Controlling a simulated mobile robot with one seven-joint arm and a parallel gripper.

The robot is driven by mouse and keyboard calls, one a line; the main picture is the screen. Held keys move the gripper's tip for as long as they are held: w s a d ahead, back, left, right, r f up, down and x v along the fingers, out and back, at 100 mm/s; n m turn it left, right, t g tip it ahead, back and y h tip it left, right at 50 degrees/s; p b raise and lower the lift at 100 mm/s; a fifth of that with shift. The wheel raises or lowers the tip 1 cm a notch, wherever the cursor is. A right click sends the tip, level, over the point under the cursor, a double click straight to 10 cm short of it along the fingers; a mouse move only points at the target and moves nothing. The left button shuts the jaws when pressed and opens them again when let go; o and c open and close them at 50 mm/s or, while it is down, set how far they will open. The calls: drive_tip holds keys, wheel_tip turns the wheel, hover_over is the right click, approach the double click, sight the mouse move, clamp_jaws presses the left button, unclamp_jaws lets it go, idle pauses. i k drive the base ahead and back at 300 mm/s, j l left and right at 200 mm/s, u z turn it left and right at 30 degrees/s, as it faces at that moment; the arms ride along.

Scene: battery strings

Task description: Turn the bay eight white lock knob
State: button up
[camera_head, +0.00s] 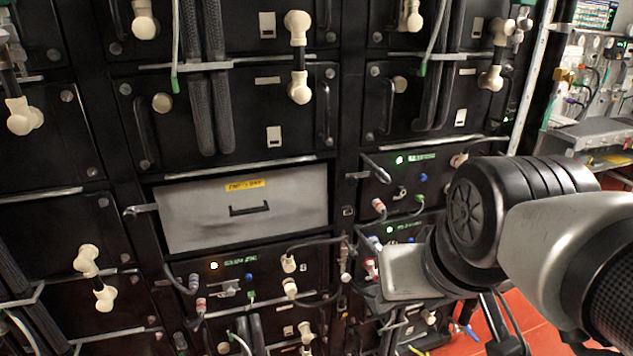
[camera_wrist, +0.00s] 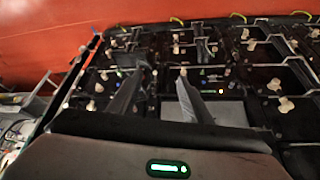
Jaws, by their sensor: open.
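Several cream-white knobs and elbow-shaped fittings show on the black battery bays in the head view. I cannot read bay numbers, so I cannot tell which is bay eight's lock knob. My gripper is in front of the lower right units in the head view, its pale hand (camera_head: 405,272) showing but its fingers not clearly seen. In the wrist view my gripper (camera_wrist: 160,72) has two dark fingers apart, with nothing visible between them, pointing toward the rack.
A grey drawer panel (camera_head: 290,208) with a yellow label sits mid-rack. Units with lit displays and cables (camera_head: 226,265) are below and right of it. Thick black cables (camera_head: 210,90) hang in front of the upper bays. A bench with equipment (camera_head: 597,132) stands at right; the floor (camera_head: 478,335) is red.

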sight(346, 277)
drive_tip(key=i+j+u, duration=0.25)
drive_tip(key=i+j, duration=0.5)
drive_tip(key=i, duration=0.1)
